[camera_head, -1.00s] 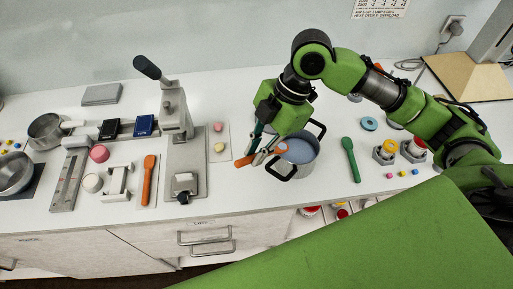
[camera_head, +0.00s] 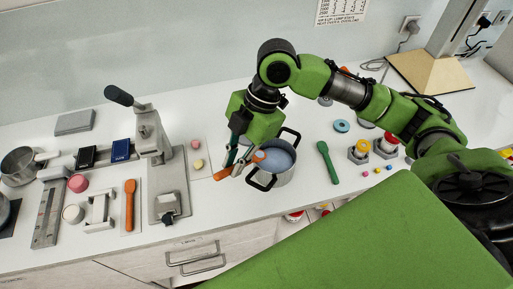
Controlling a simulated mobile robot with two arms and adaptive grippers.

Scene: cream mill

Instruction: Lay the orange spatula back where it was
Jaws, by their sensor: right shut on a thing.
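My right gripper (camera_head: 243,165) is shut on an orange spatula (camera_head: 222,174) at the left rim of the pot (camera_head: 285,177). The spatula's handle sticks out to the left, and its other orange end shows over the pot's opening. The fingers hide its middle. The pot is grey with black handles and holds something bluish. Whether the spatula touches the pot I cannot tell. Another orange utensil (camera_head: 130,205), spoon-shaped, lies on a pale strip left of the lever press (camera_head: 157,165). My left gripper is not in view.
A green utensil (camera_head: 328,162) lies right of the pot. Pink and yellow pieces (camera_head: 198,164) lie on a board between press and pot. Jars (camera_head: 385,146) and small coloured cubes stand further right. The counter in front of the pot is clear.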

